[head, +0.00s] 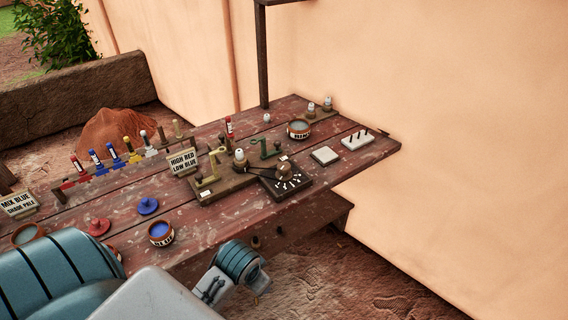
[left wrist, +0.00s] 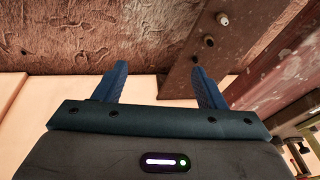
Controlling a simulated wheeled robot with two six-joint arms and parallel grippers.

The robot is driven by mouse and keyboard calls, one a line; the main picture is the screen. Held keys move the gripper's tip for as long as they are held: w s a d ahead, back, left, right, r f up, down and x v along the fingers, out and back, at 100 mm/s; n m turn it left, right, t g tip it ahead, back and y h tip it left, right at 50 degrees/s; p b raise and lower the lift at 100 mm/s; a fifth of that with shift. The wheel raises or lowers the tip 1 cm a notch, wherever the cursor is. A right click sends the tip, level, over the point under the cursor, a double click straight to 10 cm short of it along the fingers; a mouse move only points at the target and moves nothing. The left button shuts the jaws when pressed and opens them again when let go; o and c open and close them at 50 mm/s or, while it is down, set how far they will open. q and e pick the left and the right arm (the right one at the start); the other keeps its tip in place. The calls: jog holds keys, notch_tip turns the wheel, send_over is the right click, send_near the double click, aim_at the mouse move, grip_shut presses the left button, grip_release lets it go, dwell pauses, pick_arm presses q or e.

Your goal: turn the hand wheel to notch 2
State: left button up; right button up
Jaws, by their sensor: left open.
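The hand wheel (head: 284,171) appears to be the small brown round knob on a dark square plate (head: 294,189) with white marks, on the right half of the table. Its notch numbers are too small to read, so its setting cannot be told. My left arm comes in from the lower left in the head view and ends below the table's front edge. There the fingers are not clearly seen. The wheel does not show there. My right gripper is not in view.
The wooden table (head: 215,222) holds a board with brass and green levers (head: 214,187) just left of the wheel. A plaster wall is behind.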

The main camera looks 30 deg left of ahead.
pick_arm(q)
jog(key=w+a+m, duration=0.1)
jog(key=w+a, duration=0.2)
jog(key=w, duration=0.9)
jog(key=m+g, duration=0.1)
jog(key=g, duration=0.1)
send_near(284, 165)
jog(key=s+d+f, duration=0.1)
jog(key=f, duration=0.1)
jog(key=s+f, duration=0.2)
jog(key=s+d+f, duration=0.1)
jog(key=s+f, duration=0.1)
jog(key=shift+d, duration=0.3)
jog(key=w+a+r+g+h, duration=0.1)
jog(key=w+a+r, duration=0.2)
jog(key=w+r, duration=0.4)
jog(key=shift+m, duration=0.4)
jog(key=f+p, duration=0.1)
jog(key=f, duration=0.2)
jog(key=f+p, duration=0.1)
jog(key=f, duration=0.2)
jog(key=s+f, duration=0.1)
jog(key=f, duration=0.2)
jog(key=shift+s+a+f+p, duration=0.1)
jog(key=shift+a+f+p, duration=0.15)
jog(key=shift+p, duration=0.15)
jog(key=shift+c, duration=0.2)
jog(key=c, duration=0.9)
jog(key=shift+r, duration=0.1)
